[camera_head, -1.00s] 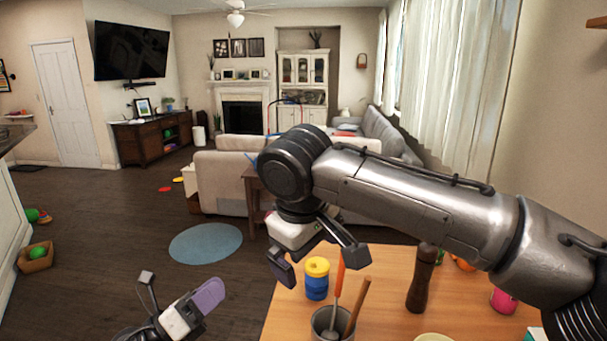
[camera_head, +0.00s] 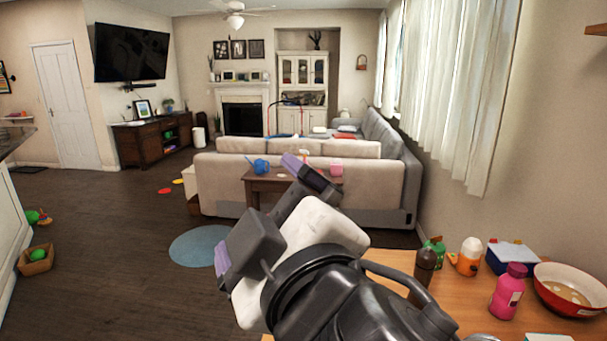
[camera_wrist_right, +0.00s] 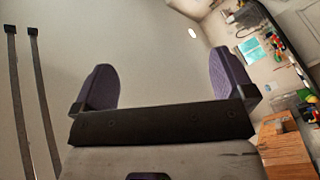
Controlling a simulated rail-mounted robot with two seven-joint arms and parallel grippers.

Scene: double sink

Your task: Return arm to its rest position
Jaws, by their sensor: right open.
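My right gripper (camera_head: 262,212) is raised in the lower middle of the head view, above and left of the wooden table (camera_head: 392,262). Its two purple-padded fingers are spread apart with nothing between them. In the right wrist view the open gripper (camera_wrist_right: 164,85) shows both pads apart against a plain pale surface. My right arm comes up from the bottom edge and covers the near-left part of the table. My left gripper is not in view.
On the table stand a dark brown pepper mill (camera_head: 425,265), an orange-and-white bottle (camera_head: 469,257), a pink bottle (camera_head: 508,292), a blue-and-white box (camera_head: 511,254) and a red-rimmed bowl (camera_head: 573,289). Beyond are a beige sofa (camera_head: 384,190) and open dark floor (camera_head: 120,235).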

